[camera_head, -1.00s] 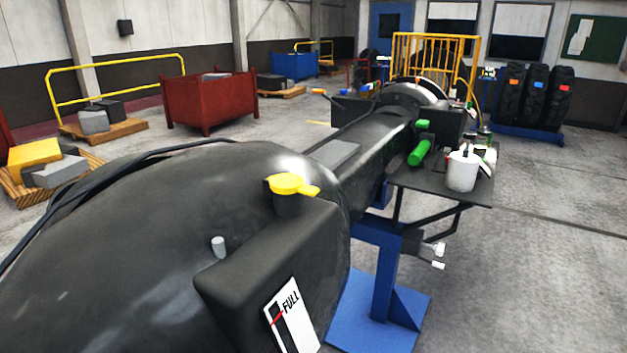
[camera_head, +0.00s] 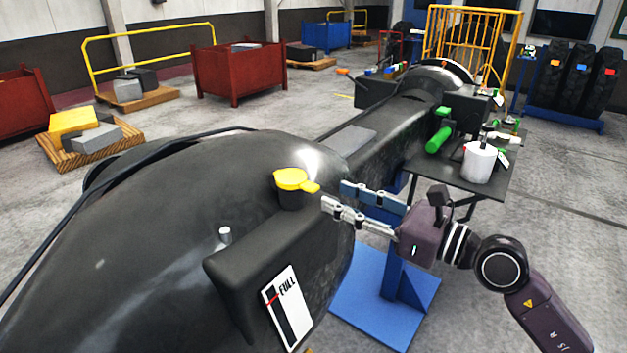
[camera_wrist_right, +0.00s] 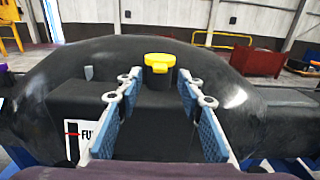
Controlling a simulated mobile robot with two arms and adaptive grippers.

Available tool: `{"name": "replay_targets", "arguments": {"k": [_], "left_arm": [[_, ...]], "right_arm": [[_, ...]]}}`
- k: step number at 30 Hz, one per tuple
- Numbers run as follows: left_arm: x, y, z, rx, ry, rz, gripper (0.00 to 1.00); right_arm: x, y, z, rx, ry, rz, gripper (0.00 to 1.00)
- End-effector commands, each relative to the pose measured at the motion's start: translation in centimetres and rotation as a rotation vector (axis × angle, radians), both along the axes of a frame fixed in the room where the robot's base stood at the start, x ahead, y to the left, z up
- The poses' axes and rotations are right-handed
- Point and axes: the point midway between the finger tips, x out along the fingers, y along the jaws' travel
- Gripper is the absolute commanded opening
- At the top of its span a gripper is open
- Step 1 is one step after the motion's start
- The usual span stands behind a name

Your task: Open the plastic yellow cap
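The yellow plastic cap (camera_head: 291,179) sits closed on a short black filler neck (camera_head: 291,199) on top of the big black casting (camera_head: 150,240). A tab sticks out from its right side in the head view. My right gripper (camera_head: 333,196) is open and empty, just right of the cap, its fingers pointing left at it. In the right wrist view the cap (camera_wrist_right: 159,60) stands beyond and between the two spread fingertips (camera_wrist_right: 160,77), apart from both. My left gripper is in neither view.
A black box with a FULL gauge label (camera_head: 287,308) juts from the casting below the cap. A small grey peg (camera_head: 225,235) stands left of it. A side table (camera_head: 490,188) with a white pot (camera_head: 478,162) and green handle (camera_head: 439,139) lies behind my right arm.

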Motion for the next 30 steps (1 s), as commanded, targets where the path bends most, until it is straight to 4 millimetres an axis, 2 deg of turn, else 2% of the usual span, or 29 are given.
{"name": "replay_targets", "arguments": {"k": [6,13,18,25,30], "left_arm": [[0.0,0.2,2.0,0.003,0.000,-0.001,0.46],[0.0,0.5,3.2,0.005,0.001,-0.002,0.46],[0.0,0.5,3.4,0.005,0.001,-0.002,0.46],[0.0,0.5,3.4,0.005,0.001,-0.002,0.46],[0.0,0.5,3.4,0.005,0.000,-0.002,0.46]], "right_arm": [[1.9,2.7,0.5,0.005,0.004,0.001,0.35],[3.8,5.3,0.3,0.007,0.005,0.001,0.35],[4.3,6.0,0.1,0.005,0.003,0.000,0.35],[4.4,6.0,0.0,0.004,0.004,0.000,0.35],[4.4,6.0,0.0,0.004,0.004,0.000,0.16]]}}
